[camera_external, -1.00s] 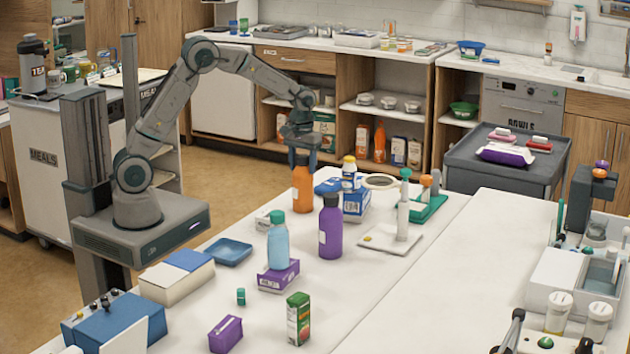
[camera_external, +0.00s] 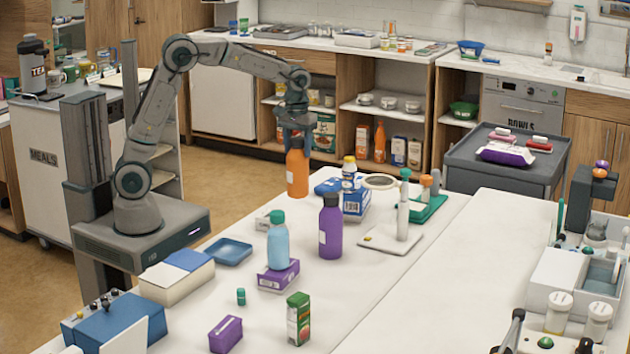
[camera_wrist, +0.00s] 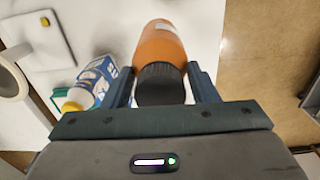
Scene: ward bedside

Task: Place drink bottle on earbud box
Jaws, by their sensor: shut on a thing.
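My gripper (camera_external: 296,138) is shut on an orange bottle (camera_external: 297,174) near its dark cap. The bottle hangs upright above the far left edge of the white table; it also shows between the fingers in the wrist view (camera_wrist: 161,43). I cannot tell which box is the earbud box. A purple box (camera_external: 272,281) lies under a light blue bottle (camera_external: 278,248) with a green cap. A smaller purple box (camera_external: 225,335) lies at the front with a bare top. A blue and white box (camera_external: 356,206) stands near a yellow-capped bottle (camera_external: 349,168).
A dark purple bottle (camera_external: 330,230) stands mid-table. A blue tray (camera_external: 228,251), a green-capped carton-like box (camera_external: 298,320) and a tiny green item (camera_external: 241,296) are nearby. A white plate with an upright white cylinder (camera_external: 403,215) stands to the right.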

